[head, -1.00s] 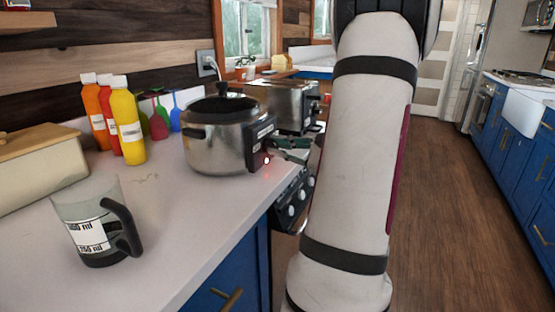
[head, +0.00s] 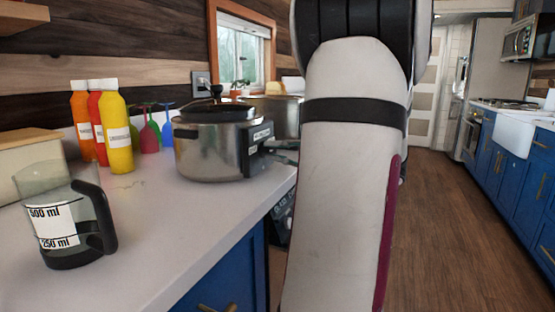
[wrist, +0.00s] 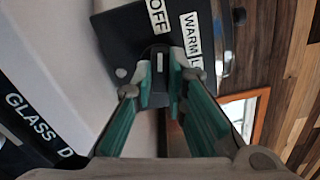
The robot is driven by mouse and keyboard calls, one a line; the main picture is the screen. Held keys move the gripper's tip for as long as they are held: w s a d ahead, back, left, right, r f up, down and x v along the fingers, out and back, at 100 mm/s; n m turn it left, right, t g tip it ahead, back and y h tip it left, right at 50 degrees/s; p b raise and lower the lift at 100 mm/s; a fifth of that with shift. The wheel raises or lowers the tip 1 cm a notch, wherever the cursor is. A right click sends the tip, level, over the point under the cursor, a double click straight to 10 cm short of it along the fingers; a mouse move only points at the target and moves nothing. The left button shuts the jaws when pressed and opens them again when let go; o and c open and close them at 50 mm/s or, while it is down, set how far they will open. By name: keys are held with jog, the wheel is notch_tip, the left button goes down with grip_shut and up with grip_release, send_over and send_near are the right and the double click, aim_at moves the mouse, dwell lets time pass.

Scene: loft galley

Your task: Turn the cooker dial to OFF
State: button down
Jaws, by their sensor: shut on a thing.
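The cooker (head: 205,150) is a round steel pot with a black lid, upright on the pale counter. Its dark control panel (head: 258,148) faces right, beside my gripper, which is partly hidden by my arm. In the wrist view the panel (wrist: 125,38) carries the labels OFF (wrist: 157,14) and WARM (wrist: 190,33). My gripper (wrist: 161,80) has its green-lined fingers closed around the dark dial (wrist: 155,52). A pale mark shows between the fingertips, but I cannot tell exactly which label the dial points to.
A measuring jug (head: 65,225) stands at the counter's near left. Sauce bottles (head: 115,130) and coloured glasses (head: 150,135) stand left of the cooker. The floor (head: 430,230) to the right is clear.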

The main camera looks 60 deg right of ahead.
jog(key=shift+f, duration=0.1)
dwell(0.3)
jog(key=c, duration=1.6)
grip_release()
jog(key=s, duration=1.2)
jog(key=shift+d, duration=0.45)
